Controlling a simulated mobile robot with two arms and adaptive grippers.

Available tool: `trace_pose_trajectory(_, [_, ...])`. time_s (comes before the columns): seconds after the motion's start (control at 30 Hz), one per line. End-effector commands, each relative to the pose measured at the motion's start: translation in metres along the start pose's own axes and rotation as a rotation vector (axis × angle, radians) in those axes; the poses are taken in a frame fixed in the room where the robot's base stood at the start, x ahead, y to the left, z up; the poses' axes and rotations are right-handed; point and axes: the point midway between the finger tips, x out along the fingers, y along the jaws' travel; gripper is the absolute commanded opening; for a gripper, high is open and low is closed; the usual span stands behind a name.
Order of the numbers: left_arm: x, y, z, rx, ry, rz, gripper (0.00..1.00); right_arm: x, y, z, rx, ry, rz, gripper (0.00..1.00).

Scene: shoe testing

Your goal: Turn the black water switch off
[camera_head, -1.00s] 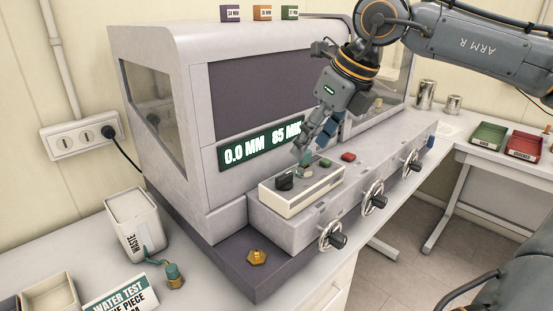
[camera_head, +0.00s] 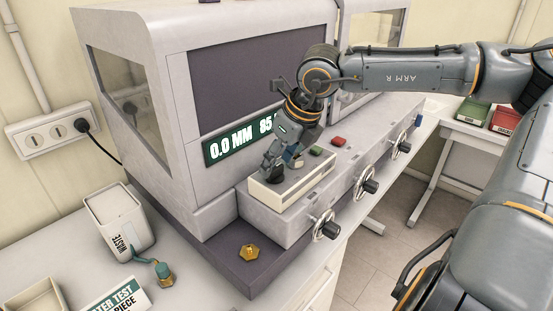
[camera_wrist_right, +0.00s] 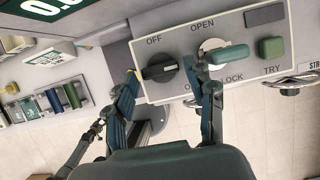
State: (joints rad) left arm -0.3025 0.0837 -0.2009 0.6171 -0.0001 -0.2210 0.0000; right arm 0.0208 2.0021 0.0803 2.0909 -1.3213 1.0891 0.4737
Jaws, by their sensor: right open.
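The black water switch (camera_wrist_right: 160,68) is a round dark knob on a pale control panel (camera_wrist_right: 184,42), below the word OFF in the right wrist view. A second label lower on the panel is partly covered by a finger. My right gripper (camera_wrist_right: 165,68) is open, with one fingertip on each side of the knob; I cannot tell whether they touch it. In the head view my right gripper (camera_head: 270,165) points down over the left part of the control box (camera_head: 305,178) and hides most of the knob.
A green lever (camera_wrist_right: 228,54) sits close beside the right finger, with a green button (camera_wrist_right: 271,47) beyond. Red (camera_head: 338,141) and green (camera_head: 315,150) buttons and several handwheels (camera_head: 325,227) line the machine. A waste container (camera_head: 117,220) stands at left.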

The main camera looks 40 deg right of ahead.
Motion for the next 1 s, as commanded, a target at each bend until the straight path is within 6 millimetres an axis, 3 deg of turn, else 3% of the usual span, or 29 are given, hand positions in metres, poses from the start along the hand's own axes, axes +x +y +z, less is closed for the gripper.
trace_pose_trajectory(0.17, [-0.003, -0.002, -0.019, -0.001, 0.029, -0.002, 0.57, 0.014, 0.000, 0.000, -0.001, 0.001, 0.000, 0.55])
trace_pose_trajectory(0.5, [-0.003, 0.004, -0.005, -0.003, 0.007, 0.004, 0.57, 0.017, 0.000, 0.000, 0.000, -0.001, 0.001, 0.55])
trace_pose_trajectory(0.7, [-0.003, 0.004, -0.002, -0.003, 0.003, 0.005, 0.57, 0.017, 0.000, 0.000, 0.000, -0.001, 0.001, 0.14])
trace_pose_trajectory(1.0, [-0.002, 0.004, -0.002, -0.004, 0.004, 0.005, 0.57, 0.017, 0.000, 0.000, -0.023, -0.001, 0.011, 0.14])
